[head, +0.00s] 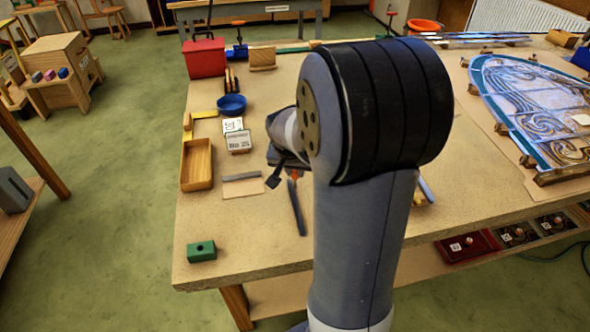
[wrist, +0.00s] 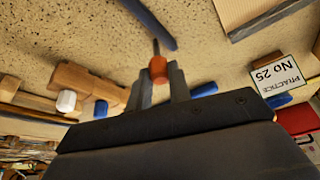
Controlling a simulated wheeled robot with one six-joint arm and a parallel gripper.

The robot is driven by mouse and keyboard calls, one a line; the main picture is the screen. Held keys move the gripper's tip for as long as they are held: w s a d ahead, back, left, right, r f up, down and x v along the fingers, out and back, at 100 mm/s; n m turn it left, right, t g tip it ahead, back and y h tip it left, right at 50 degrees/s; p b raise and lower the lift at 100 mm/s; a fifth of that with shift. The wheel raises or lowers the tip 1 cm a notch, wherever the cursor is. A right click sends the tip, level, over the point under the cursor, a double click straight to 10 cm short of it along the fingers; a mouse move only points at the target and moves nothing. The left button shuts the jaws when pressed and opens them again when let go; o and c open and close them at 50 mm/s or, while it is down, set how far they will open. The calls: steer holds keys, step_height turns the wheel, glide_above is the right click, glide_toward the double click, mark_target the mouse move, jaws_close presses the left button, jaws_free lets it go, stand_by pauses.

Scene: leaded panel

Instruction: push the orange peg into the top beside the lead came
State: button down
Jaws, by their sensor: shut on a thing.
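The orange peg (wrist: 158,70) is held between the two fingers of my gripper (wrist: 161,82) in the wrist view. A thin dark pin sticks out of the peg towards the table top. The peg also shows as a small orange spot in the head view (head: 294,176). A dark grey lead came (head: 297,208) lies on the bench top just in front of my gripper (head: 290,172). In the wrist view the came (wrist: 150,22) runs close beside the pin's tip. I cannot tell whether the pin touches the top. My arm hides part of the bench.
A green block (head: 201,251) sits near the front edge. A leaded panel (head: 530,110) lies at right.

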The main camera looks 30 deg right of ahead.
steer(key=shift+f+b, duration=0.7)
steer(key=shift+f, duration=0.05)
stand_by(0.5)
steer(key=c, duration=1.2)
jaws_free()
steer(key=shift+c, duration=0.2)
steer(key=v, duration=1)
steer(key=shift+r, duration=0.4)
steer(key=shift+f, duration=0.1)
